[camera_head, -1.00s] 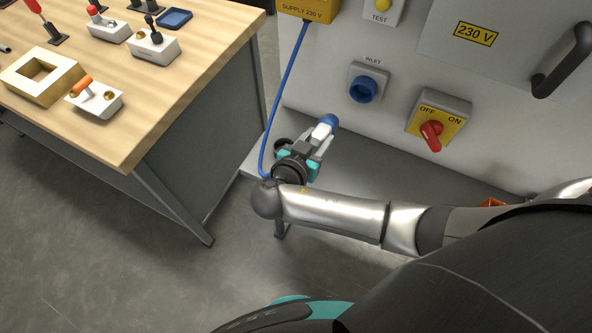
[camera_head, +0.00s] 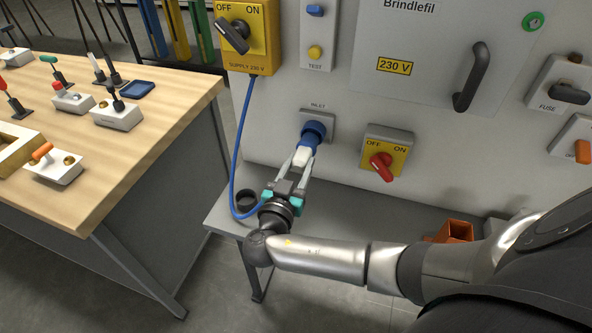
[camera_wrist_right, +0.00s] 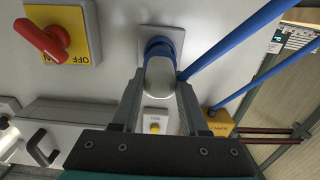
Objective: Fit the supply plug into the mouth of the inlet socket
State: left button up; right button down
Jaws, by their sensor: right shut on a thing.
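The supply plug (camera_head: 302,156) has a white body and a blue front end. My right gripper (camera_head: 293,168) is shut on its white body. The plug's blue end is at the mouth of the blue inlet socket (camera_head: 315,130), on the grey panel under the INLET label. In the right wrist view the plug (camera_wrist_right: 159,76) lies between the fingers of my right gripper (camera_wrist_right: 160,95), in line with the socket's blue ring (camera_wrist_right: 159,47). How deep the plug sits cannot be told. My left gripper is not in view.
A blue cable (camera_head: 238,150) hangs from the yellow supply switch box (camera_head: 247,40). A yellow box with a red OFF/ON knob (camera_head: 381,165) is right of the socket. A grey ledge (camera_head: 335,205) lies below. A wooden workbench (camera_head: 130,150) stands at left.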

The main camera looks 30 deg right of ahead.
aim_at(304, 154)
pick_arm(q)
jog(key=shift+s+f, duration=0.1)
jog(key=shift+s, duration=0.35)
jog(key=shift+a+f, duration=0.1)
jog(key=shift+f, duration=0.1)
pick_arm(e)
jog(key=shift+w+d, duration=0.25)
jog(key=shift+d, duration=0.05)
pick_arm(q)
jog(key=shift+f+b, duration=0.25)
jog(key=shift+b, duration=0.25)
pick_arm(e)
jog(key=shift+w+d, duration=0.35)
jog(key=shift+d, duration=0.1)
pick_arm(q)
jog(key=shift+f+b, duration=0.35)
jog(key=shift+b, duration=0.05)
pick_arm(e)
jog(key=shift+w+d, duration=0.45)
jog(key=shift+d, duration=0.05)
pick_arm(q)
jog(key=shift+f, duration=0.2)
pick_arm(e)
jog(key=shift+w+d+r, duration=0.15)
jog(key=shift+d, duration=0.1)
